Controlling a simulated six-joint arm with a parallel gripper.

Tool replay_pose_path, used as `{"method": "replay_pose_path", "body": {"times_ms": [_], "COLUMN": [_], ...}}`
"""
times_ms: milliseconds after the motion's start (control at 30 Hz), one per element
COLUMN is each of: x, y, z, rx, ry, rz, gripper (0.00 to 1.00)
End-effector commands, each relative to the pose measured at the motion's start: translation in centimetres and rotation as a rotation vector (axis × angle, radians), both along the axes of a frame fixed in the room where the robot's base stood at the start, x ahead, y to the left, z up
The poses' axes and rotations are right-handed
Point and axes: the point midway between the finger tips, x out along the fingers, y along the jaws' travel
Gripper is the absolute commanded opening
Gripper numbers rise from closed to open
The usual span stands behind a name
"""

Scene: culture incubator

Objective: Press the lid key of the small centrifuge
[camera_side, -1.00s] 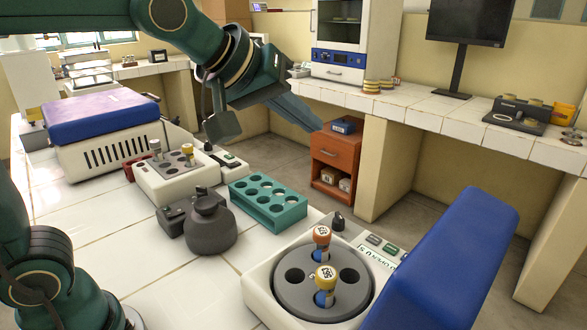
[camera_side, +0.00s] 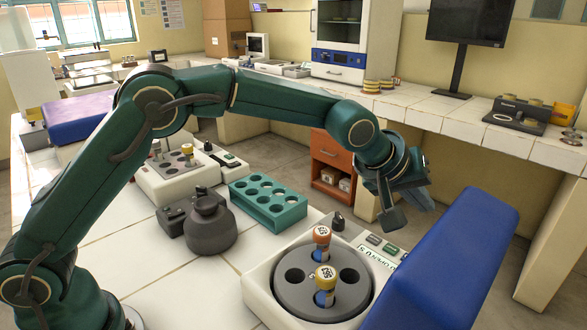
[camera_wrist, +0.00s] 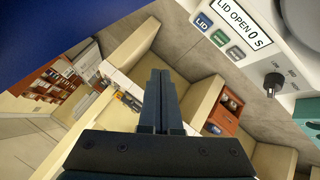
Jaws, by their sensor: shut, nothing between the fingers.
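The small centrifuge (camera_side: 256,292) stands at the front with its blue lid (camera_side: 455,250) raised. Its round rotor (camera_side: 347,297) holds two capped tubes. In the wrist view the blue lid key (camera_wrist: 203,21), marked LID, is at the end of a row of three keys, beside a display (camera_wrist: 240,27) reading "LID OPEN 0 S". In the side view the key row (camera_side: 382,244) lies below my gripper (camera_side: 427,205). My gripper is shut and empty, in the air above and behind the key panel, apart from the centrifuge. In the wrist view its fingertips (camera_wrist: 160,73) are left of and below the keys.
A teal tube rack (camera_side: 268,205), a dark grey round vessel (camera_side: 210,227) and another white device with tubes (camera_side: 165,188) stand on the tiled bench. A black knob (camera_wrist: 272,86) rises near the keys. The raised lid stands close to my gripper's right.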

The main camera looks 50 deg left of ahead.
Motion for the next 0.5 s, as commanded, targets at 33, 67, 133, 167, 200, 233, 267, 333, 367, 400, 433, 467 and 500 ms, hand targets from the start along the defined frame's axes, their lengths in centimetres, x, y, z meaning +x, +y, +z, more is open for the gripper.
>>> {"method": "replay_pose_path", "body": {"times_ms": [33, 67, 133, 167, 200, 233, 267, 333, 367, 400, 433, 467, 500], "x": [-0.09, -0.12, -0.13, -0.13, -0.13, -0.13, -0.13, -0.13, -0.12, -0.12, -0.12, -0.12, -0.12], "y": [-0.15, -0.21, -0.22, -0.2, -0.2, -0.18, -0.18, -0.17, -0.16, -0.16, -0.15, -0.15, -0.15], "z": [-0.16, -0.11, -0.07, -0.07, -0.06, -0.05, -0.05, -0.07, -0.12, -0.24, -0.37, -0.55, -0.85], "rx": [0.002, 0.002, 0.001, 0.001, 0.001, 0.001, 0.001, 0.001, 0.002, 0.001, 0.002, 0.002, 0.002], "ry": [0.003, 0.002, 0.002, 0.002, 0.002, 0.002, 0.002, 0.001, 0.002, 0.003, 0.003, 0.003, 0.003], "rz": [-0.004, -0.005, -0.005, -0.005, -0.005, -0.005, -0.005, -0.005, -0.004, -0.004, -0.004, -0.004, -0.004], "gripper": [0.0, 0.0, 0.0, 0.0, 0.0, 0.0, 0.0, 0.0, 0.0, 0.0, 0.0, 0.0, 0.0]}}
